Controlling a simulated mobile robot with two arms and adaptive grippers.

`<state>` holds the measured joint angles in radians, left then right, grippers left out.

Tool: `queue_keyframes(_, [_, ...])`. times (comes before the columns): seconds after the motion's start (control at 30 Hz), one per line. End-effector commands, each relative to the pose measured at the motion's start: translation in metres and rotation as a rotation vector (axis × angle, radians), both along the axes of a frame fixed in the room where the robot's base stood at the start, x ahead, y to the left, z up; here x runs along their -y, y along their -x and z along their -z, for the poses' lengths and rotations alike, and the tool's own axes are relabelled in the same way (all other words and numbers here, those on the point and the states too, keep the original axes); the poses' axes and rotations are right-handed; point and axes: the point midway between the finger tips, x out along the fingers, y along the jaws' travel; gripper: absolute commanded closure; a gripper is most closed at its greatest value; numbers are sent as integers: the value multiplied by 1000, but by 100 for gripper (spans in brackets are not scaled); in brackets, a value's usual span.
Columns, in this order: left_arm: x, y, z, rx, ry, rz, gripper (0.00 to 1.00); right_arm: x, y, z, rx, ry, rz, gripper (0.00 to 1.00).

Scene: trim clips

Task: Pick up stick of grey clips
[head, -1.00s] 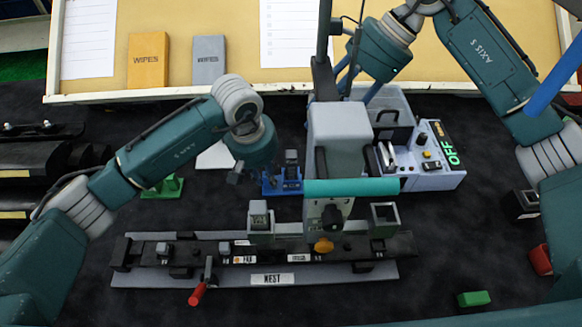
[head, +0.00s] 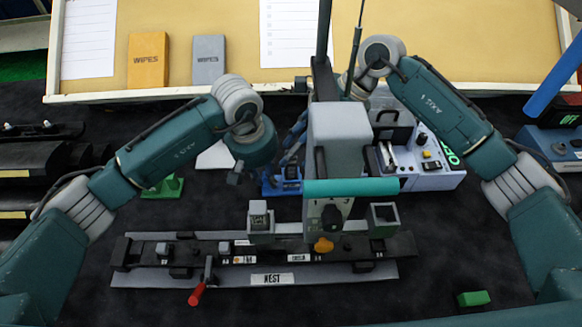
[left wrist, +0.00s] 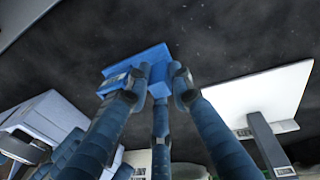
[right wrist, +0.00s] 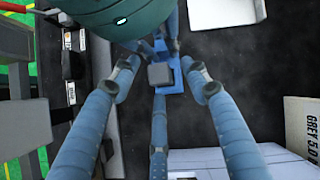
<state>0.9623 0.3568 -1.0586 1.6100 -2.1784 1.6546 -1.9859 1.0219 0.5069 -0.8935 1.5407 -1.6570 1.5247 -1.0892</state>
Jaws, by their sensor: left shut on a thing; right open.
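A blue stand (head: 283,185) is on the dark table behind the nest fixture, partly hidden in the head view. In the right wrist view a grey square-topped piece (right wrist: 160,74), which looks like the stick of grey clips, stands upright in it. My left gripper (left wrist: 158,88) is shut on the blue stand's block (left wrist: 157,84), as the left wrist view shows. My right gripper (right wrist: 162,95) is open, its fingers spread around the grey piece without clear contact. In the head view the right fingers (head: 292,150) hang over the stand.
The nest fixture (head: 220,277) with a red-handled lever (head: 197,294) lies in front. A grey-white device (head: 435,178) stands right of the stand. A green stand (head: 165,188) is to the left. A box labelled GREY 5.0 (right wrist: 303,128) shows in the right wrist view. The front right table is mostly clear.

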Motion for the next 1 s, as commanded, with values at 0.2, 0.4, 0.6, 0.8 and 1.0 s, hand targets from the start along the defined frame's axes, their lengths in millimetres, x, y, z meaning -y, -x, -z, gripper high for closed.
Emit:
queue_keyframes(0.2, [0,0,1,0,-1,0,100,-1,0,3,2,1,2,54])
queue_keyframes(0.4, [0,0,1,0,-1,0,100,-1,0,3,2,1,2,90])
queue_keyframes(0.6, [0,0,1,0,-1,0,100,-1,-1,2,1,0,2,100])
queue_keyframes(0.8, [0,0,1,0,-1,0,100,-1,-1,-5,4,0,1,100])
queue_keyframes(1.0, [0,0,1,0,0,0,100,-2,-2,-41,8,-2,0,100])
